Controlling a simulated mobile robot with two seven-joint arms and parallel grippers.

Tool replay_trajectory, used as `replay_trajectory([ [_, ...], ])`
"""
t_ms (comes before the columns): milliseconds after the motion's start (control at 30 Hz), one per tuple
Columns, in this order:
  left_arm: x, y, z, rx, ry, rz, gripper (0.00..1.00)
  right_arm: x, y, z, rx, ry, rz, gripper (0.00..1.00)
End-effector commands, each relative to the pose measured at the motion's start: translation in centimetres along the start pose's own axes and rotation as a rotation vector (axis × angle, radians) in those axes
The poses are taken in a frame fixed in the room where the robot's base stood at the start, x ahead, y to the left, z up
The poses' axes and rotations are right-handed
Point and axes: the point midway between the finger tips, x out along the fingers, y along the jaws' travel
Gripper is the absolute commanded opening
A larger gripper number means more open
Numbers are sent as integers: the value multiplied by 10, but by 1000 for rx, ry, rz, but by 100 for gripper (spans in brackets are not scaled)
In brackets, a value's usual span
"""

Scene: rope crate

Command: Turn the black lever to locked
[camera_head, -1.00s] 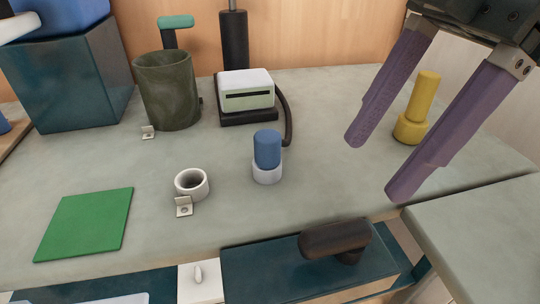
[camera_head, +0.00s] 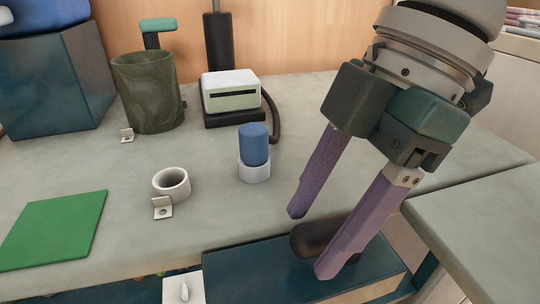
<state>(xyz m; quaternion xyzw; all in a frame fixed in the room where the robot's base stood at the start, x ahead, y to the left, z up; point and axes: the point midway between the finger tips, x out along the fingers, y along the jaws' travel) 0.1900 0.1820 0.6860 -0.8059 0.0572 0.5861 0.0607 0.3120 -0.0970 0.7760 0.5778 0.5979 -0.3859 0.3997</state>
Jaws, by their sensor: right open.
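The black lever (camera_head: 313,237) is a dark, rounded handle on top of the dark teal box (camera_head: 240,275) at the front edge of the table. My right gripper (camera_head: 311,242) is open, pointing down and left. Its two purple fingers are on either side of the lever in the picture, one behind it and one in front. The front finger hides the lever's right part. I cannot tell whether either finger touches the lever. My left gripper is not in view.
A blue-topped white cylinder (camera_head: 254,155), a white ring (camera_head: 171,183) and a green square (camera_head: 52,229) lie left of the gripper. A dark green cup (camera_head: 149,92) and a white slotted box (camera_head: 231,91) stand farther back. A grey surface (camera_head: 480,235) is at right.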

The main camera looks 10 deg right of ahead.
Motion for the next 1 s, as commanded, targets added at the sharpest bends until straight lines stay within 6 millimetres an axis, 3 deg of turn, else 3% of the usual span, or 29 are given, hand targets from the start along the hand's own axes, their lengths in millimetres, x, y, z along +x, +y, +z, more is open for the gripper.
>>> replay_trajectory([
  [67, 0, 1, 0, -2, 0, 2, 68, 0, 0, 0, 0, 0, 0, 64],
  [633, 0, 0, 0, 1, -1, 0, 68, 0, 0, 0, 0, 0, 0, 0],
  [1000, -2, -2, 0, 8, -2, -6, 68, -2, -1, 0, -8, 0, -5, 0],
])
